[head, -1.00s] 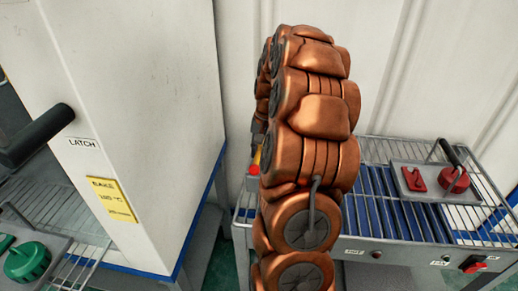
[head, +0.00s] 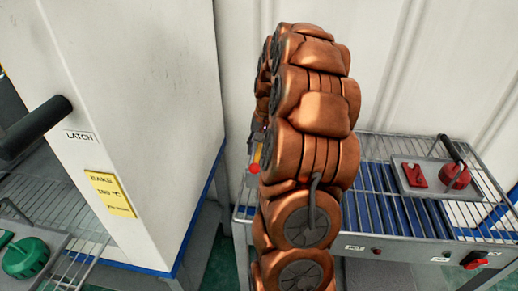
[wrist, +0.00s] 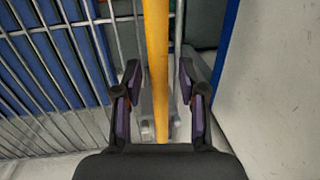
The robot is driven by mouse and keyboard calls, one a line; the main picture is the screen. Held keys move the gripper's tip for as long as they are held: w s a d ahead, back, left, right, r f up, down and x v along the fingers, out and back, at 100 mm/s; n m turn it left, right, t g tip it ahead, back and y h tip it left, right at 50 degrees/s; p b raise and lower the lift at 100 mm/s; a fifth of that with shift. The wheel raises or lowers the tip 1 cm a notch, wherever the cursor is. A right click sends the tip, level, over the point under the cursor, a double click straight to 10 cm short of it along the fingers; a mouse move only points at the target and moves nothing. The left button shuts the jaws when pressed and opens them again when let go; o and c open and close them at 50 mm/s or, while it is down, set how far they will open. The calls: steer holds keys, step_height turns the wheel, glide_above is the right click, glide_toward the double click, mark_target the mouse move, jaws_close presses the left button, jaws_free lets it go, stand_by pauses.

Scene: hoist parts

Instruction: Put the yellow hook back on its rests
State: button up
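The yellow hook shows as a long straight yellow bar (wrist: 157,60) in the wrist view, running from the top edge down toward my palm. Its ends are not clear there. My gripper (wrist: 160,82) is open, one finger on each side of the bar, with a visible gap on both sides. I cannot tell how deep the bar sits between the fingers. In the head view my arm hides the gripper; a small yellow bit with a red end (head: 254,168) shows at the arm's left edge, possibly part of the hook. I cannot make out the rests.
A wire-rack conveyor table (head: 358,150) with blue rollers stands behind my arm at right, carrying a grey plate with red parts (head: 419,177). A tall white cabinet (head: 150,120) with a black latch handle (head: 36,127) stands at left. A narrow floor gap lies between them.

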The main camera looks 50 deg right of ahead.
steer(key=shift+r+p, duration=0.5)
steer(key=shift+r, duration=0.15)
step_height(320, 180, up, 12)
steer(key=s+d+b, duration=0.1)
steer(key=b, duration=0.1)
steer(key=shift+d+f+b, duration=0.15)
steer(key=shift+d+b, duration=0.1)
steer(key=shift+b, duration=0.15)
steer(key=shift+a, duration=0.1)
steer(key=s+a+f+n+g, duration=0.1)
steer(key=s+a+n, duration=0.2)
steer(key=a, duration=0.9)
steer(key=s+a+f+n+g, duration=0.1)
steer(key=s+a+n, duration=0.2)
steer(key=a, duration=0.9)
steer(key=s+a+f+n, duration=0.2)
steer(key=s+a, duration=0.3)
steer(key=s, duration=0.3)
steer(key=s+a+f+n+h, duration=0.1)
steer(key=s+a+f+n, duration=0.2)
steer(key=s, duration=0.5)
step_height(320, 180, down, 2)
steer(key=shift+s+a+f+g, duration=0.25)
steer(key=shift+s+a+g, duration=0.15)
steer(key=shift+a, duration=0.5)
